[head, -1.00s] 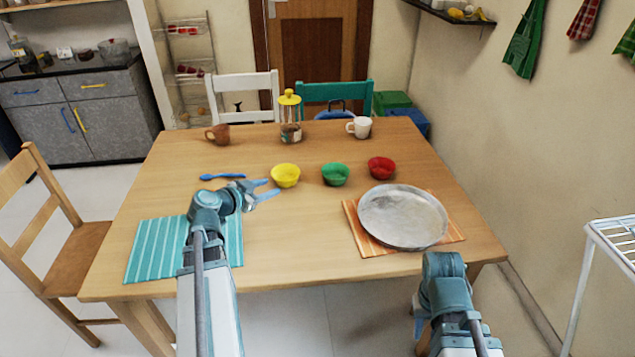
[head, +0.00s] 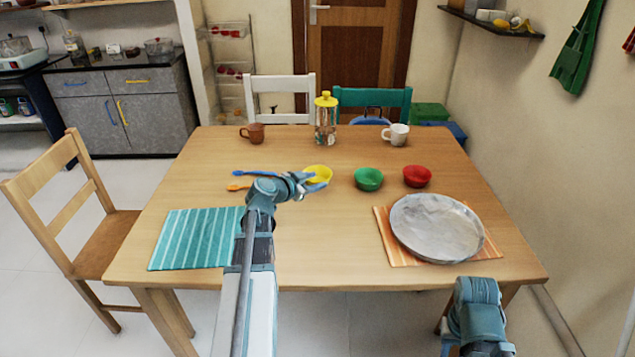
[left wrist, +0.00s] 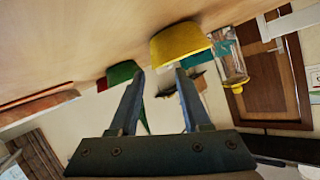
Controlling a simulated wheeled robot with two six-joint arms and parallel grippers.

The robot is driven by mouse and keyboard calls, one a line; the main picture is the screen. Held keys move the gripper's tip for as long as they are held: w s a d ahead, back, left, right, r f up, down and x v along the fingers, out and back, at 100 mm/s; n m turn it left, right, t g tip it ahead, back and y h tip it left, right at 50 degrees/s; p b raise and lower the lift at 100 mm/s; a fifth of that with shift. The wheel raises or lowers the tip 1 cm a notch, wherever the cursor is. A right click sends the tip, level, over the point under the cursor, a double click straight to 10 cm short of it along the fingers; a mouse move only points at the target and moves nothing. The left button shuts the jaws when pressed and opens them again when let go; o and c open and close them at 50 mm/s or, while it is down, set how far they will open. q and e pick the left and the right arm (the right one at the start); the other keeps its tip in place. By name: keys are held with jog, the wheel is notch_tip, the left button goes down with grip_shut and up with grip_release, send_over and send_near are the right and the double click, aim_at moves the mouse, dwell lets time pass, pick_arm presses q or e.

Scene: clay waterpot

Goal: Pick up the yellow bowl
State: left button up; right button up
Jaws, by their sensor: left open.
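The yellow bowl (head: 318,174) sits upright on the wooden table, left of the green bowl (head: 369,179) and the red bowl (head: 417,176). My left gripper (head: 315,183) is open at the near side of the yellow bowl and partly covers it. In the left wrist view the yellow bowl (left wrist: 180,44) is just beyond the fingertips of the left gripper (left wrist: 160,72), nearer the right finger, with nothing held. I cannot tell whether a finger touches it. The green bowl (left wrist: 123,73) shows behind the left finger. Of my right arm only a link shows; its gripper is out of view.
A blue spoon (head: 255,173) and an orange utensil (head: 238,187) lie left of the bowl. A yellow-lidded jar (head: 326,118), brown mug (head: 253,133) and white mug (head: 396,135) stand behind.

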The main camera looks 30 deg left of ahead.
aim_at(317, 178)
pick_arm(q)
jog(key=shift+w, duration=0.1)
jog(key=shift+w+d+f, duration=0.1)
jog(key=shift+w+f, duration=0.15)
jog(key=b+x, duration=0.2)
jog(key=x, duration=0.2)
jog(key=shift+w+d+f, duration=0.15)
jog(key=shift+d, duration=0.05)
grip_shut()
